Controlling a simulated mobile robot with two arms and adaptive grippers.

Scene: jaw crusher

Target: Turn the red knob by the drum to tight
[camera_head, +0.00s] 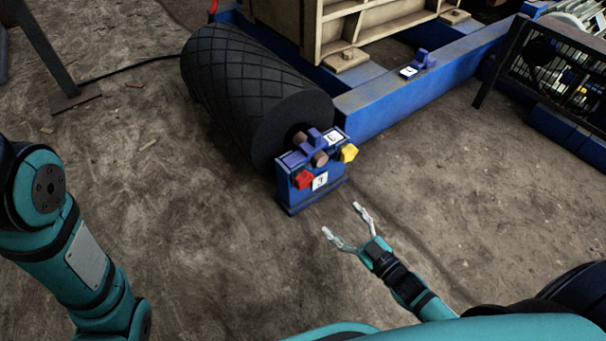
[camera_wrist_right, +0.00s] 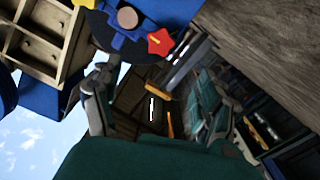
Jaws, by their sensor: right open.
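The red knob (camera_head: 303,180) sits on the front of a blue bearing block (camera_head: 297,204) at the near end of the black drum (camera_head: 228,84). In the right wrist view the red knob (camera_wrist_right: 160,42) is star-shaped with a small yellow mark. My right gripper (camera_head: 342,219) is open and empty, in front of the block and to the right of the red knob, apart from it. Its spread fingers also show in the right wrist view (camera_wrist_right: 160,108). My left arm shows at the left, but its gripper is out of view.
A yellow knob (camera_head: 348,153) is on the right side of the same block. White labels (camera_head: 319,181) mark the block. A blue frame beam (camera_head: 425,84) runs back to the right, near a mesh guard (camera_head: 555,70). The dirt floor in front of the block is clear.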

